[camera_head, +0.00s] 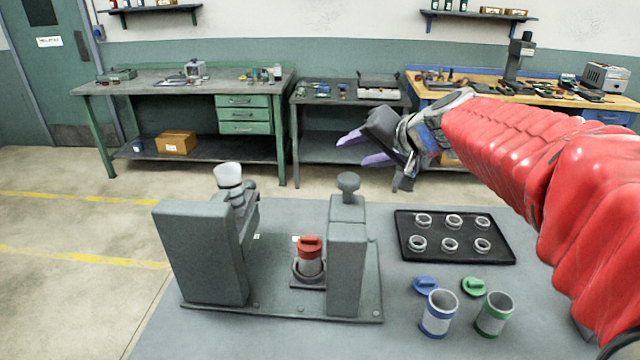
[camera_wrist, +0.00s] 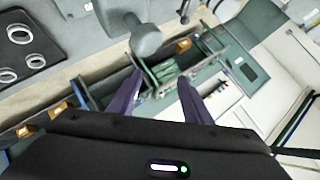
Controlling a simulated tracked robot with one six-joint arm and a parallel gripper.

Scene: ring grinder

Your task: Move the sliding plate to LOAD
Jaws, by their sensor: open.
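The ring grinder stands on the grey table. Its large left housing (camera_head: 200,255) and narrower right post (camera_head: 346,262) rise from a base plate (camera_head: 262,290). Between them a small dark plate (camera_head: 300,282), which looks like the sliding plate, carries a round holder with a red-topped cup (camera_head: 310,255). LOAD lettering is not legible. A grey knob (camera_head: 348,183) tops the right post; a similar knob shows close up in the wrist view (camera_wrist: 141,38). My gripper (camera_head: 354,150) is open and empty, above and behind the post, its purple fingers pointing left; they also show in the wrist view (camera_wrist: 160,82).
A black tray (camera_head: 405,240) with several metal rings lies right of the grinder. A blue-banded cup (camera_head: 439,313), a green-banded cup (camera_head: 494,314) and their blue (camera_head: 426,284) and green (camera_head: 473,286) lids are in front of it. Workbenches line the back wall.

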